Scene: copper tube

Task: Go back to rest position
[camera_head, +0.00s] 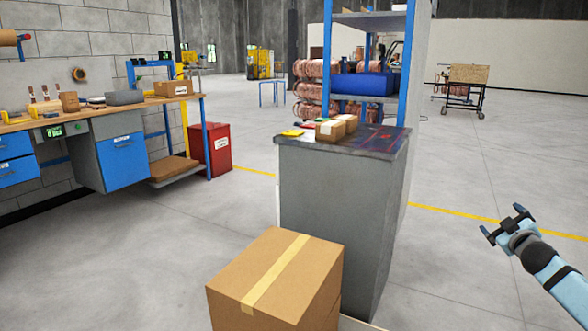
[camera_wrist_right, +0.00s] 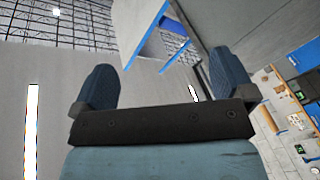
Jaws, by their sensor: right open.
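My right gripper (camera_head: 504,226) is in the head view at the right, out over the bare floor to the right of the grey cabinet. Its two dark fingers are spread apart with nothing between them. In the right wrist view the same gripper (camera_wrist_right: 165,88) shows its two fingers wide apart and empty, with the blue shelf frame and ceiling beyond. My left gripper is not in either view.
A large taped cardboard box (camera_head: 278,275) stands in front of the grey cabinet (camera_head: 325,200). Small boxes (camera_head: 332,128) lie on the cabinet top. A workbench (camera_head: 105,109) and a red bin (camera_head: 216,148) are at the left. Floor around my right gripper is clear.

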